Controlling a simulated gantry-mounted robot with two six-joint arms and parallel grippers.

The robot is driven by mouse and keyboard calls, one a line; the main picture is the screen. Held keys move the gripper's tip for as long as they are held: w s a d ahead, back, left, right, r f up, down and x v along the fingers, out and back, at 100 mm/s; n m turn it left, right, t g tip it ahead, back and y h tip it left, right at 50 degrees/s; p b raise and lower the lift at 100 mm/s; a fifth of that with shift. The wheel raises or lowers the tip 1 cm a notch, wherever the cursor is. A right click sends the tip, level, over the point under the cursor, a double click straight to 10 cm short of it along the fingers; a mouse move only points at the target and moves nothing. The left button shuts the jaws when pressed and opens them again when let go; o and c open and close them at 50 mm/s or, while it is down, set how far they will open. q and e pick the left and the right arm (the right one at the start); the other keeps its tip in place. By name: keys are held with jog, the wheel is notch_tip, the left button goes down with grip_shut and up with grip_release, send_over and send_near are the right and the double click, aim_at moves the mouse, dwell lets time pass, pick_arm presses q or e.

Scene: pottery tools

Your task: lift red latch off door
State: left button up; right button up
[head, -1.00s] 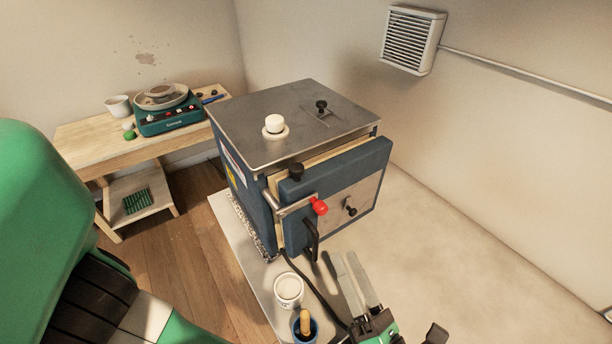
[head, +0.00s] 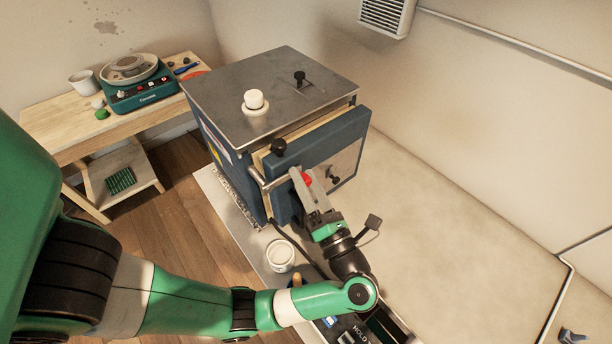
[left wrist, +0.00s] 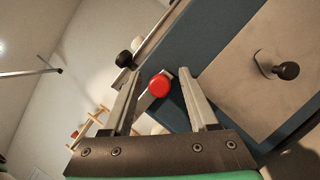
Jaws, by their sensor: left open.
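The red latch knob (head: 307,180) is on the front of the blue kiln door (head: 345,137), near its latch side. My left gripper (head: 301,175) is at the door with its fingers open around the red knob. In the left wrist view the red latch knob (left wrist: 159,86) lies between the two spread fingers (left wrist: 160,74), with a gap on each side. The fingers partly cover the latch and the door handle in the head view. My right gripper cannot be made out clearly.
A black knob (head: 278,147) stands by the door's top corner, and a dark peephole plug (head: 334,179) sits right of the latch. A white jar (head: 280,255) stands below the kiln. A side table (head: 60,128) holds a pottery wheel.

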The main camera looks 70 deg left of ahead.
pick_arm(q)
grip_shut()
dwell(0.3)
dwell(1.1)
